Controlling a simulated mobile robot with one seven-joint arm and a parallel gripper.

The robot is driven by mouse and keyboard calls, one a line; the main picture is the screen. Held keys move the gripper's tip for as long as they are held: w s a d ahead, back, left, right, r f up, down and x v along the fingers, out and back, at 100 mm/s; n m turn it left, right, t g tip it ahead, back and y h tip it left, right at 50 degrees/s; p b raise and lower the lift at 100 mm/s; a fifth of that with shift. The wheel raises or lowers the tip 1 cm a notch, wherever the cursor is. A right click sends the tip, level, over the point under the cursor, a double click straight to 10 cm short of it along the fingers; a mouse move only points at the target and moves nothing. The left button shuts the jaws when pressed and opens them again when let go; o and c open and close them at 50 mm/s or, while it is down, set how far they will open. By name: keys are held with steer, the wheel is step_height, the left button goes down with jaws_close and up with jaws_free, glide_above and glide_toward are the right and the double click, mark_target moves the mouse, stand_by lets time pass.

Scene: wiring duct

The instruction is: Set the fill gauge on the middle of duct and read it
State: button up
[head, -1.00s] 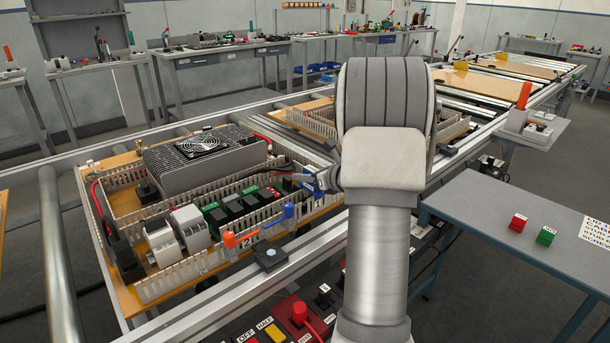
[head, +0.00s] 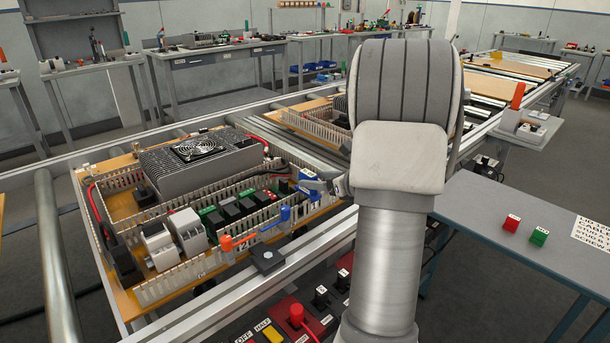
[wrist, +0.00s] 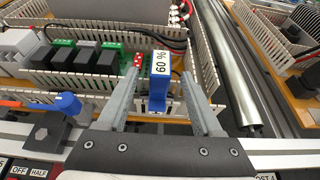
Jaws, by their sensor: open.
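The fill gauge, a blue block with a white "60 %" label (wrist: 160,64), stands upright between my fingers in the wrist view. It sits at the slotted duct (wrist: 100,84) near the panel's right corner; its exact seating is hidden. My gripper (wrist: 160,85) is open, with a finger on each side of the gauge and a visible gap. In the head view the blue gauge (head: 308,183) shows just left of my gripper (head: 318,184), at the right end of the front duct (head: 215,258).
A red button box (head: 296,316) and yellow button (head: 273,334) lie below.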

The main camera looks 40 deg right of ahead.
steer(key=p+v, duration=0.2)
steer(key=v, duration=0.8)
steer(key=shift+s, duration=0.3)
steer(key=shift+r, duration=0.15)
